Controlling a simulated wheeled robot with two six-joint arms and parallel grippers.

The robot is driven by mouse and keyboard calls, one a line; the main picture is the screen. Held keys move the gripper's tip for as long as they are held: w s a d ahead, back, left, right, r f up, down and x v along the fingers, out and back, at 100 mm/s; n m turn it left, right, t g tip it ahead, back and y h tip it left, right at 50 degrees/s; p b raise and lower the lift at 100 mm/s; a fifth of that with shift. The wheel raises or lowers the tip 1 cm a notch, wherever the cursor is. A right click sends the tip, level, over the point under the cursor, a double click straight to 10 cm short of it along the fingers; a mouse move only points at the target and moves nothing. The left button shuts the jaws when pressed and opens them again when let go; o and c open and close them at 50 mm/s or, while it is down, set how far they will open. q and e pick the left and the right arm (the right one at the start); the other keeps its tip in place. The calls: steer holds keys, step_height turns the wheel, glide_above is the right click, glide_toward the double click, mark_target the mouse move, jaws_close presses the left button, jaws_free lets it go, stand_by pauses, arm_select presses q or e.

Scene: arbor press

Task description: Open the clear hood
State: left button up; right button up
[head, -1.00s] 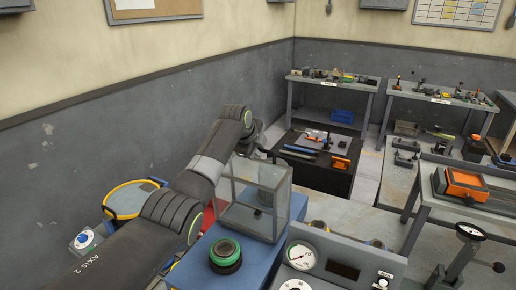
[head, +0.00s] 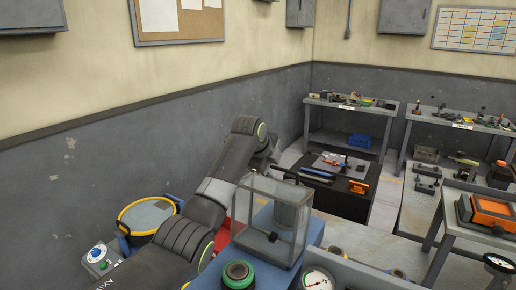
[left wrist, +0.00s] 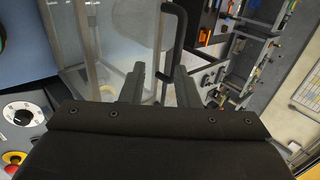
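The clear hood (head: 258,228) is a see-through box with grey edges, sitting down over the blue press base (head: 318,236). A dark round part shows inside it. My left gripper (left wrist: 160,88) is open, one finger on each side of the handle, with gaps visible. In the head view my left arm reaches behind the hood and its fingers are mostly hidden. My right gripper is not in view.
A green-ringed black button (head: 238,275) and a dial gauge (head: 317,280) stand in front of the hood. A yellow-rimmed drum (head: 148,216) is left of my arm. A low black table (head: 335,195) and grey workbenches (head: 352,108) stand beyond.

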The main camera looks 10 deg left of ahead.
arm_select(q)
steer(key=b+v, duration=0.5)
steer(key=v, duration=0.8)
steer(key=shift+s+r, duration=0.15)
steer(key=shift+r, duration=0.1)
steer(key=shift+a, duration=0.1)
